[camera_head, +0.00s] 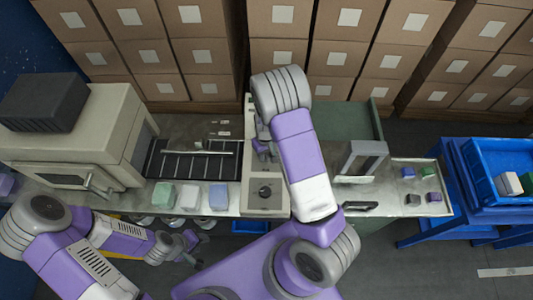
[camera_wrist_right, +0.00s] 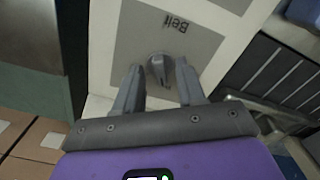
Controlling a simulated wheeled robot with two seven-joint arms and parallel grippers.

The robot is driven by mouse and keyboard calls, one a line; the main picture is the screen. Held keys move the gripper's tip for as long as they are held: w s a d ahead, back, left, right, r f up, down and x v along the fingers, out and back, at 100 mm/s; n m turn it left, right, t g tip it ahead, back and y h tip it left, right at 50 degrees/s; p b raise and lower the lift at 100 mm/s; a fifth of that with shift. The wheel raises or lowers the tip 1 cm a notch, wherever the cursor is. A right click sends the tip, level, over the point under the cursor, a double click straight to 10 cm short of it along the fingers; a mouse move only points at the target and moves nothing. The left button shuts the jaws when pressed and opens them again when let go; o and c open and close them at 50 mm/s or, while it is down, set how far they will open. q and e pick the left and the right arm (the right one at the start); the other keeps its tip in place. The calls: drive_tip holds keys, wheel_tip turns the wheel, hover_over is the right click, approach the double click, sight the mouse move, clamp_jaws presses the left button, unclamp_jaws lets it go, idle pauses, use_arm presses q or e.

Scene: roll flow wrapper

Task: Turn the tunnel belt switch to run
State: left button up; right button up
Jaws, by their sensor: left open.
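The belt switch is a knob (camera_head: 265,191) on a grey plate on top of a pale box (camera_head: 262,209) beside the conveyor. In the right wrist view the knob (camera_wrist_right: 159,69) sits on the plate (camera_wrist_right: 128,40) under the upside-down label "Belt". My right gripper (camera_head: 262,150) is partly hidden by its own arm and is over the far part of the box. In the right wrist view my right gripper (camera_wrist_right: 159,70) is open, with a fingertip to either side of the knob; contact cannot be told. My left gripper (camera_head: 185,245) is open and empty, low at the left.
Green, white and blue blocks (camera_head: 191,195) stand left of the switch box, in front of the dark conveyor (camera_head: 185,160). A beige machine (camera_head: 80,140) is at the left. A metal tray (camera_head: 420,200) with small blocks and a blue crate (camera_head: 500,160) are at the right. Stacked cartons (camera_head: 210,40) line the back.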

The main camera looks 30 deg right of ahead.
drive_tip(key=shift+f, duration=0.1)
clamp_jaws()
idle(0.4)
drive_tip(key=m+p, duration=0.1)
drive_tip(key=m, duration=0.5)
drive_tip(key=m+p, duration=0.1)
drive_tip(key=m, duration=0.5)
idle(0.6)
unclamp_jaws()
